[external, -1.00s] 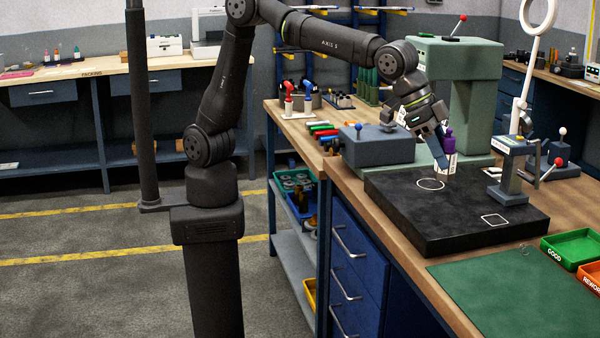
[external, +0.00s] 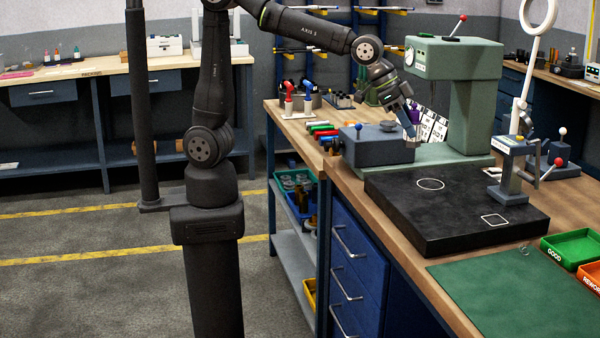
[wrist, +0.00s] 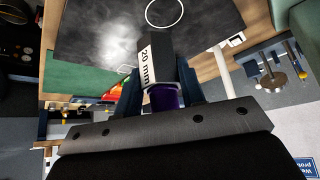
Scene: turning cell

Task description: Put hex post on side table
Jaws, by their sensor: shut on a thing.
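My gripper (external: 411,126) is shut on a dark block (wrist: 161,62) with a white "20 mm" label and a purple part near the palm (wrist: 165,98). The purple part shows beside the fingers in the external view (external: 415,114). I cannot tell from its shape whether this piece is the hex post. My gripper holds it near the blue-grey box (external: 375,148) and the green press base, to the left of the press column. Which surface is the side table is unclear.
A gauge stand (external: 512,165), a green tray (external: 572,248) and an orange tray (external: 590,280) are at the right. A packing bench (external: 95,70) is at the far left.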

